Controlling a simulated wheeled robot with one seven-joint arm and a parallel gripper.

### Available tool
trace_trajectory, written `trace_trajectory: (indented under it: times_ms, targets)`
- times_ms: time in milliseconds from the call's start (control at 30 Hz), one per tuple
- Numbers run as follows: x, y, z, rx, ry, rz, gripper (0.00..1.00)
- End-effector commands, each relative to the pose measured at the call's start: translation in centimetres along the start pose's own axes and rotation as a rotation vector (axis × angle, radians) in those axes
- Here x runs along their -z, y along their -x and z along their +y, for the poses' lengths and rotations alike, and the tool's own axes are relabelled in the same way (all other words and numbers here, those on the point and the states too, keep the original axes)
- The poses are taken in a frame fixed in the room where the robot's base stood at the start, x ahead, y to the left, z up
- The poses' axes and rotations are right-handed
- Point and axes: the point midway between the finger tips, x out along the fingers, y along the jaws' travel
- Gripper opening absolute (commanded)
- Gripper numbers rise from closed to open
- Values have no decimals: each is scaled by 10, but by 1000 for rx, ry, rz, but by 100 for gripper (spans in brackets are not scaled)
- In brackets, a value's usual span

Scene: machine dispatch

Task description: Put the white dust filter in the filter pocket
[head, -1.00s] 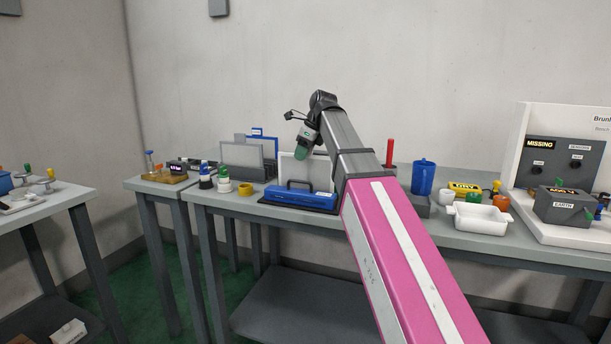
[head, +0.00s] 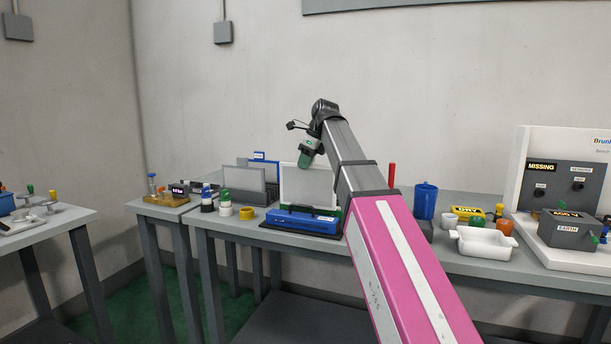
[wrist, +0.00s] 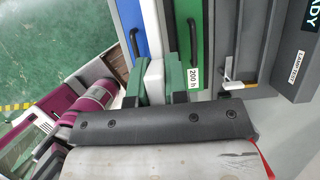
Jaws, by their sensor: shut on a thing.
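A white flat panel, the white dust filter (head: 309,187), stands upright behind a low blue unit (head: 300,221) on the middle bench. My gripper (head: 305,158) is at its top edge, pointing down. In the wrist view the green fingertips (wrist: 158,86) are shut on the white filter (wrist: 154,72). A blue panel with a black handle (wrist: 134,42) is on its left there, and a green panel (wrist: 203,35) with a black handle and a "200 h" label is on its right. I cannot tell which slot is the filter pocket, and the filter's lower edge is hidden.
A grey panel stand (head: 247,184) is left of the filter, with bottles and a yellow ring (head: 247,212) before it. A blue jug (head: 425,202), a red upright rod and a white tray (head: 483,243) stand to the right. My arm hides part of the bench.

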Motion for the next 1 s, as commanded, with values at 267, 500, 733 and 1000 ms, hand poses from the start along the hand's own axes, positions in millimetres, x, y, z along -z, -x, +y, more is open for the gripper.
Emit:
trace_trajectory:
  times_ms: [267,500,733,1000]
  targets:
    - [-17,40,-1,1,1,-1,0]
    - [-20,48,0,-1,0,0,0]
    - [-20,48,0,0,0,0,0]
    - [-20,47,0,0,0,0,0]
